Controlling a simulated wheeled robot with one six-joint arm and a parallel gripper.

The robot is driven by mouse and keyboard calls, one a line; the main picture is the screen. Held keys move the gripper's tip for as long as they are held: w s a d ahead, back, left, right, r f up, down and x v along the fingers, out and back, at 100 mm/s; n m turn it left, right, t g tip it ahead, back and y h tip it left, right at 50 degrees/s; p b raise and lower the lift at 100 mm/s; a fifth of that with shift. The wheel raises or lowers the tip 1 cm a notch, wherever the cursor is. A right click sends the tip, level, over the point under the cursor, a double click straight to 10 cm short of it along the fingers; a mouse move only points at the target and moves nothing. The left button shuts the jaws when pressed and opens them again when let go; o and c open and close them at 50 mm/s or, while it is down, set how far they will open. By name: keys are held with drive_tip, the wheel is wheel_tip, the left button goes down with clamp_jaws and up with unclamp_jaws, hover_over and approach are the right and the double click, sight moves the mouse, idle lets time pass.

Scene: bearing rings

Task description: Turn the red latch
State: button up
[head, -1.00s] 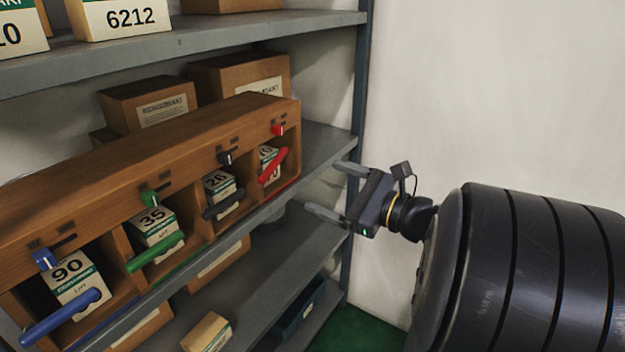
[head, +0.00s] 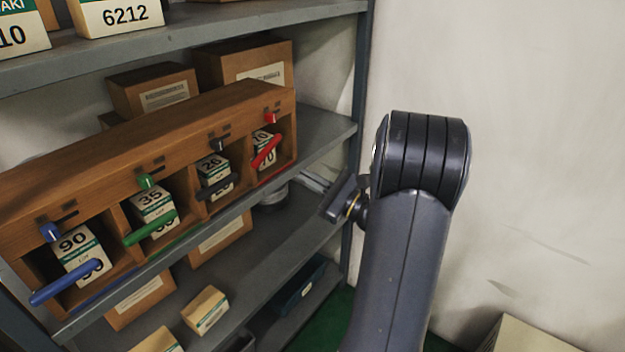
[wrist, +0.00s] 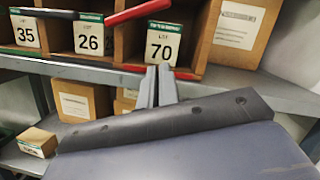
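The red latch (head: 270,118) is a small red knob at a slot on the front top board of the wooden rack (head: 120,150), above the rightmost compartment. A slanted red bar (head: 266,152) crosses that compartment and also shows in the wrist view (wrist: 138,12). My gripper (head: 316,181) is below and to the right of the latch, apart from it. In the wrist view my two fingers (wrist: 157,72) lie side by side, shut with nothing between them, pointing toward the box labelled 70 (wrist: 161,45). The latch is out of the wrist view.
Blue (head: 50,232), green (head: 145,181) and dark (head: 218,145) latches sit along the same rack, with coloured bars below them. The grey shelf edge (head: 230,213) runs under the rack.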

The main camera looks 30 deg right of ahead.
sight(276, 143)
drive_tip(key=x, duration=0.5)
drive_tip(key=shift+w+a+r, duration=0.1)
drive_tip(key=shift+w+a, duration=0.15)
drive_tip(key=shift+w, duration=0.05)
clamp_jaws()
drive_tip(key=shift+s+a+r+p, duration=0.1)
drive_tip(key=shift+a+r+p, duration=0.2)
drive_tip(key=shift+r, duration=0.65)
drive_tip(key=shift+s+a+r+p, duration=0.15)
drive_tip(key=shift+a+r, duration=0.3)
drive_tip(key=shift+r, duration=0.45)
